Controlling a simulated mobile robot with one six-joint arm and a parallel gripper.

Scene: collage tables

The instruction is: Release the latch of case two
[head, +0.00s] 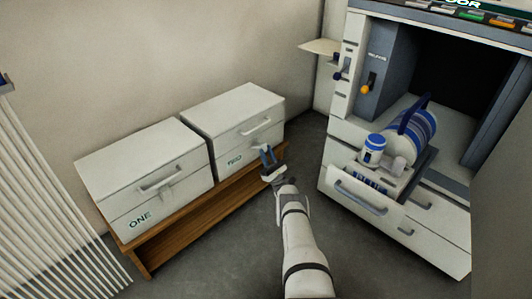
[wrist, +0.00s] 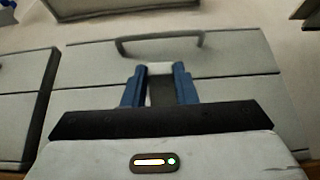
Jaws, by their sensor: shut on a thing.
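Case two (head: 234,118) is a white box marked TWO, standing on the right of a wooden bench with its lid down. Its handle (head: 262,128) is on the upper front. My gripper (head: 267,153) is at the front of case two, below the handle. In the wrist view, the blue fingers of my gripper (wrist: 160,74) are shut on the latch (wrist: 159,66), a small pale piece under the handle. The fingers hide most of the latch and its lower end.
Case one (head: 145,165), a similar white box with its own handle and latch, stands just left of case two on the wooden bench (head: 190,233). A white cabinet (head: 345,160) with an open bay, a blue-and-white drum (head: 412,130) and a blue-lidded jar (head: 373,150) is to the right.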

